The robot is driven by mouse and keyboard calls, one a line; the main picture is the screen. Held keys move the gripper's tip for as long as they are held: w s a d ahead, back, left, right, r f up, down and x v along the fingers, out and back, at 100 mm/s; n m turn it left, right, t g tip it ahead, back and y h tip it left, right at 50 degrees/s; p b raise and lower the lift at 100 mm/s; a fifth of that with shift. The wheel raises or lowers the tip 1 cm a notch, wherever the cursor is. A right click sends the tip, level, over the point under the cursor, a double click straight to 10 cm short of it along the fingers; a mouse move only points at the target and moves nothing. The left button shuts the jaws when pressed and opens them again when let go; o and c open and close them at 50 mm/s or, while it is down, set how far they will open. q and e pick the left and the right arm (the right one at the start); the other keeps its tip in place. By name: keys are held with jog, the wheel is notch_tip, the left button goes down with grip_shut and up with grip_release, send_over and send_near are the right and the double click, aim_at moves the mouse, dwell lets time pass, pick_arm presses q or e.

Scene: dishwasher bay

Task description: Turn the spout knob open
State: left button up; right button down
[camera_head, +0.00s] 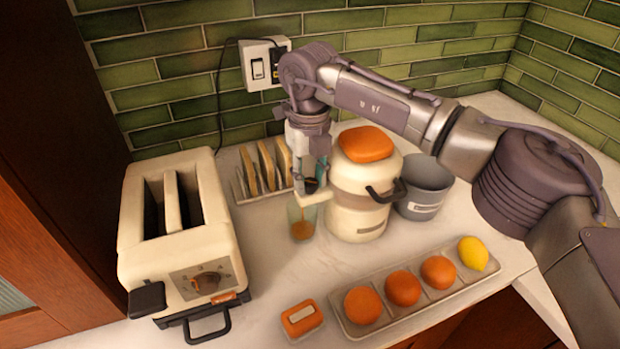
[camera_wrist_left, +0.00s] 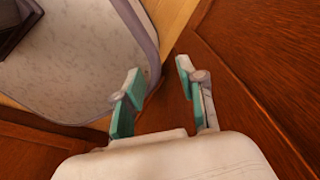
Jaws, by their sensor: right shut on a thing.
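A cream juicer (camera_head: 358,188) with an orange top and a black side handle stands on the counter. Its spout (camera_head: 311,198) sticks out to the left with a dark knob (camera_head: 311,186) on it. My right gripper (camera_head: 311,178) reaches down from above and is shut on the knob, partly hiding it. A clear glass (camera_head: 302,228) stands under the spout with orange liquid in it, and a thin orange stream shows above the liquid. My left gripper (camera_wrist_left: 158,95) is open and empty in the left wrist view, near the counter edge.
A cream toaster (camera_head: 183,235) stands at the left. A rack with bread slices (camera_head: 268,165) is behind the glass, and a grey bucket (camera_head: 424,188) is right of the juicer. In front lie a tray (camera_head: 415,308) with oranges and a lemon, and a small orange-and-white item (camera_head: 301,319).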

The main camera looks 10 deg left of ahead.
jog(key=shift+r, duration=0.1)
dwell(0.3)
jog(key=c, duration=1.1)
grip_release()
